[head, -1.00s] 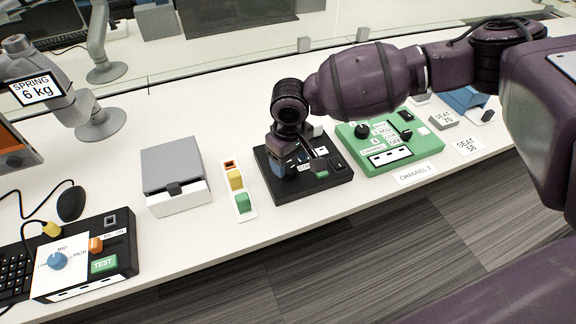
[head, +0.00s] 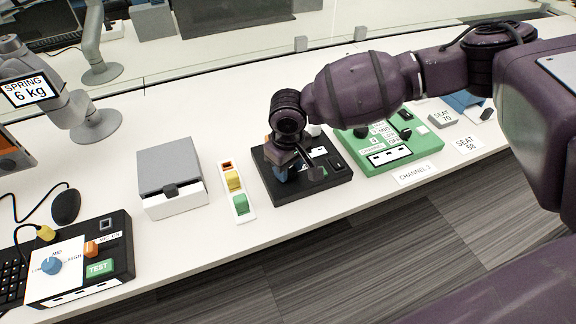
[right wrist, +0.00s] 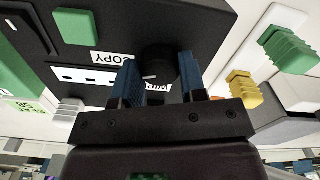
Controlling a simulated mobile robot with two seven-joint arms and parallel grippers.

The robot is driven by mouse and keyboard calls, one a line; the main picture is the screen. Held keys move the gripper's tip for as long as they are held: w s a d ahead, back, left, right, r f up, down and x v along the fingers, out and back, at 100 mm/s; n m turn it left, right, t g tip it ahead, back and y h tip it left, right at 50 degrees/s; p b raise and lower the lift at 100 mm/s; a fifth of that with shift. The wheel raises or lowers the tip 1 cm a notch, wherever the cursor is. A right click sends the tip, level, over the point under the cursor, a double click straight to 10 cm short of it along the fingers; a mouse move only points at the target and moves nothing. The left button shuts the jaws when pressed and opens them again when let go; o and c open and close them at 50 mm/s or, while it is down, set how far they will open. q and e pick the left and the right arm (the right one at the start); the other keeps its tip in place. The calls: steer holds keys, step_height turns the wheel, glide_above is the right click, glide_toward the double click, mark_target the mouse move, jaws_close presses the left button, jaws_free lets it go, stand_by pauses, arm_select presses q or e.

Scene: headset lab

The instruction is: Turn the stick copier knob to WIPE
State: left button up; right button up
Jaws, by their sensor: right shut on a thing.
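The stick copier is a black box (head: 325,175) on the white table, just left of a green box. My right gripper (head: 282,168) points down over its left part, and my wrist hides much of that side. In the right wrist view the copier (right wrist: 200,25) fills the upper part. Its round black knob (right wrist: 158,62) sits between the two blue fingers, which are shut on it. A short white mark shows on the knob. A COPY label (right wrist: 112,58) lies left of the knob. A WIPE label (right wrist: 158,88) beside it is partly hidden by the fingers. My left gripper is not in view.
The green box (head: 385,145) with knobs stands right of the copier. A white strip with yellow and green blocks (head: 240,205) and a grey-lidded box (head: 170,175) stand to its left. A black control panel (head: 120,245) is at the front left. Bare table lies in front of the copier.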

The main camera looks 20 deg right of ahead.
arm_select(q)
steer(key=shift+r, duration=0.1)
arm_select(e)
steer(key=shift+r+n+p, duration=0.15)
steer(key=shift+n+p, duration=0.4)
steer(key=shift+n, duration=0.25)
steer(key=n+p, duration=0.1)
steer(key=n, duration=0.2)
steer(key=shift+p, duration=0.35)
steer(key=n+p, duration=0.1)
steer(key=n, duration=0.5)
steer(key=shift+p, duration=0.3)
steer(key=shift+n, duration=1.4)
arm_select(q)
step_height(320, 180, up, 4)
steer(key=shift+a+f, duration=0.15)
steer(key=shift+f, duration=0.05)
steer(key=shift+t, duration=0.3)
arm_select(e)
steer(key=shift+n, duration=0.3)
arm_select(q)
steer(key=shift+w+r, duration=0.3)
arm_select(e)
steer(key=shift+f, duration=0.2)
